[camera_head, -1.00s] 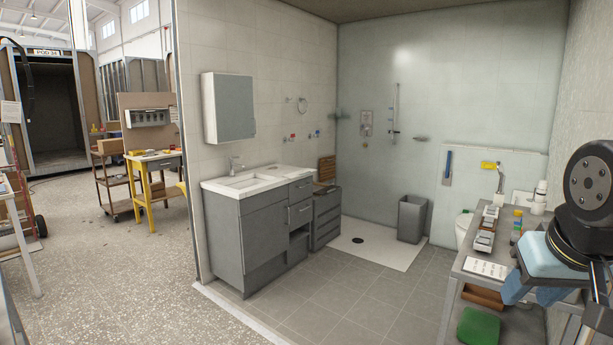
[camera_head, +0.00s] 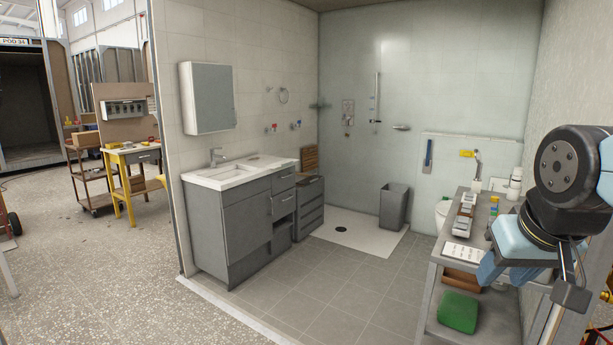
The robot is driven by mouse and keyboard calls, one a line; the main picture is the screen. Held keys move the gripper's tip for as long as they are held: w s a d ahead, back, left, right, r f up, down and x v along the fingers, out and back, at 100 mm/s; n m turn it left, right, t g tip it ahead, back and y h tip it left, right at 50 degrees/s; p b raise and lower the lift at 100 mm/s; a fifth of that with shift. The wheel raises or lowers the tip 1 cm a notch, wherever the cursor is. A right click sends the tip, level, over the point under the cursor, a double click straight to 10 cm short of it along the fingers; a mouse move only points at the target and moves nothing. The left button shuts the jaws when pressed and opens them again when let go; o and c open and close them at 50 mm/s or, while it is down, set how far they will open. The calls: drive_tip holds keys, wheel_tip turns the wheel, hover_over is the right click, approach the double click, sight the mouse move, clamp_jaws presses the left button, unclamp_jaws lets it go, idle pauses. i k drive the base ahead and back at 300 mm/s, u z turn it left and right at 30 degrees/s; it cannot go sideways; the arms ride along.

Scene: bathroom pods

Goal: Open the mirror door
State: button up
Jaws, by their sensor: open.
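The mirror cabinet (camera_head: 208,98) hangs on the tiled wall above the washbasin, left of the picture's middle. Its mirror door (camera_head: 214,98) looks shut, flush with the box. No handle can be made out at this distance. My arm is folded at the right edge of the picture. My gripper (camera_head: 571,288) shows small and partly hidden at the lower right, below the pale blue link. It is open, with nothing seen in it, and far from the cabinet, across the room.
A grey vanity with a white basin top (camera_head: 232,176) stands under the cabinet. A grey bin (camera_head: 394,207) stands by the shower floor. The middle floor is clear.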

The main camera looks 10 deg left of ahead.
sight(212, 84)
drive_tip(key=u, duration=0.25)
drive_tip(key=i, duration=0.7)
drive_tip(key=u, duration=0.7)
drive_tip(key=i, duration=1.25)
drive_tip(key=u, duration=0.4)
drive_tip(key=i, duration=2.3)
drive_tip(key=z, duration=0.8)
drive_tip(key=i, duration=0.8)
drive_tip(key=z, duration=0.4)
